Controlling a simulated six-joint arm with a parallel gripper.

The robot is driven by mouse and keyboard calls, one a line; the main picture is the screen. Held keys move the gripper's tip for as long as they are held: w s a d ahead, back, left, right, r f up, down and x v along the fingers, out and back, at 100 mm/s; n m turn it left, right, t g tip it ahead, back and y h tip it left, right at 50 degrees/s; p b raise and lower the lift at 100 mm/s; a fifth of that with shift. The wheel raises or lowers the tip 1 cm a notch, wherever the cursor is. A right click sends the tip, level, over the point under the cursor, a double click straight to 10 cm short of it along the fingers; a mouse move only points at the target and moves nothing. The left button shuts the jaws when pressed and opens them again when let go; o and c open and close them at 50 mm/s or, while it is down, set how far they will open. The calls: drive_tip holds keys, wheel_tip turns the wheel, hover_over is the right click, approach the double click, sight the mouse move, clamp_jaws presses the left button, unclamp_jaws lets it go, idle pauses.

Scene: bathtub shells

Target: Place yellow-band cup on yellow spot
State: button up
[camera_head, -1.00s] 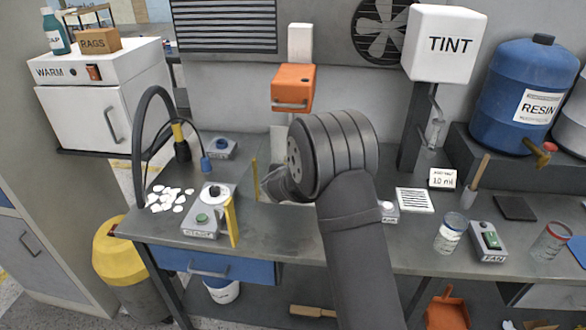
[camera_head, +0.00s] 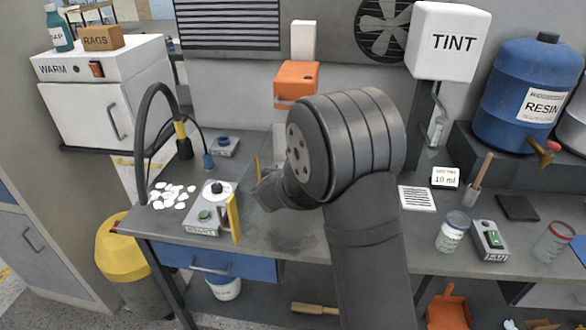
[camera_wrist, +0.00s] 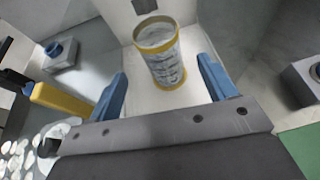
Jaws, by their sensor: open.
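The yellow-band cup (camera_wrist: 163,55) stands upright in the wrist view, a clear cup with yellow bands at its rim and base and a greyish pattern inside. It is on a white surface (camera_wrist: 195,98). My gripper (camera_wrist: 163,74) is open, with one blue finger on each side of the cup; gaps show, and I see no contact. In the head view my arm hides the cup and the fingertips. I cannot make out a yellow spot in either view.
White chips (camera_head: 172,195) lie further left. A blue-rimmed cup (camera_head: 452,232), the fan switch (camera_head: 490,240) and a red-rimmed cup (camera_head: 553,243) stand right. An orange box (camera_head: 296,82) hangs behind.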

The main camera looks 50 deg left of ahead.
drive_tip(key=v, duration=0.3)
drive_tip(key=shift+s+d+r, duration=0.1)
drive_tip(key=x, duration=1.2)
drive_tip(key=shift+r, duration=0.65)
